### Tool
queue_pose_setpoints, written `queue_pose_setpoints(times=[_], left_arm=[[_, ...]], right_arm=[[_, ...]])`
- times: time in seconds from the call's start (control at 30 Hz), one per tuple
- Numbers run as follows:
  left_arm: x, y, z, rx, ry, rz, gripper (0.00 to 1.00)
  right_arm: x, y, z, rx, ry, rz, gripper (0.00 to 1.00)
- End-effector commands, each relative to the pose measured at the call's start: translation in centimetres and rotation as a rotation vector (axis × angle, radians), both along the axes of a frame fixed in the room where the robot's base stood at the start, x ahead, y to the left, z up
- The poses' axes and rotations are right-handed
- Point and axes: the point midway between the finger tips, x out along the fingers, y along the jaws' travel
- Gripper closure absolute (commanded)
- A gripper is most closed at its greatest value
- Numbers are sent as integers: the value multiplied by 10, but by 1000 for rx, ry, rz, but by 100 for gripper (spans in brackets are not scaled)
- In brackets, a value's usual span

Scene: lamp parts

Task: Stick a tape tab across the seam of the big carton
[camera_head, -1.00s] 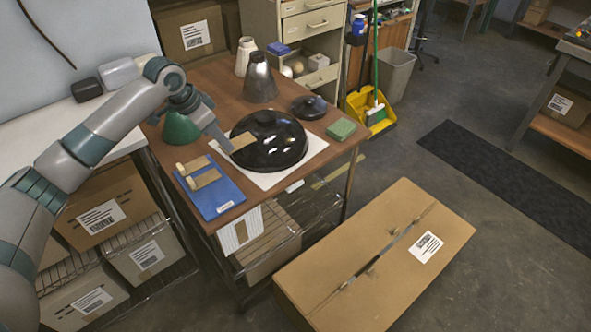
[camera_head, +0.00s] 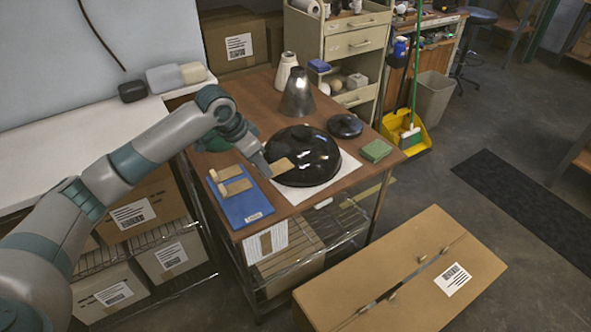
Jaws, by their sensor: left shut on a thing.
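The big carton (camera_head: 433,243) lies on the floor at the lower right. Its top seam (camera_head: 410,280) runs lengthwise as a dark gap with small tan bits along it, and a white label sits beside it. My left gripper (camera_head: 266,171) is shut on a tan tape tab (camera_head: 281,167), held over the table in front of the black dome shade. The tab's far end overlaps the dome's edge in view; I cannot tell if they touch. A blue board (camera_head: 243,208) below the gripper carries more tan tabs (camera_head: 236,187). My right gripper is out of view.
The black dome (camera_head: 305,150) sits on white paper on the wooden table (camera_head: 355,178). A metal cone (camera_head: 297,95), a black disc (camera_head: 345,125) and a green block (camera_head: 376,150) stand around it. Open floor and a dark mat (camera_head: 520,190) lie right of the carton.

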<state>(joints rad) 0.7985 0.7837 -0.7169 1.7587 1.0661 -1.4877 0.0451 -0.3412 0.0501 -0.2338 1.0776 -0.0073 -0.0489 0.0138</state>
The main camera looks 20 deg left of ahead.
Motion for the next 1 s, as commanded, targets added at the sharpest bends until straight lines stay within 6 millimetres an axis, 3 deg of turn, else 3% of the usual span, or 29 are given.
queue_pose_setpoints(times=[0.23, 0.53, 0.73, 1.0], left_arm=[[-63, -47, -38, -3, 2, 205, 92], [-128, -85, -50, -3, 1, 510, 92], [-146, -92, -49, -2, 0, 610, 92], [-147, -92, -49, 0, 0, 622, 92]], right_arm=[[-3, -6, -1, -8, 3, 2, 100], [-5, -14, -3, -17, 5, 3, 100], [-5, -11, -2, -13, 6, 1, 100], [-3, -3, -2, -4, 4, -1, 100]])
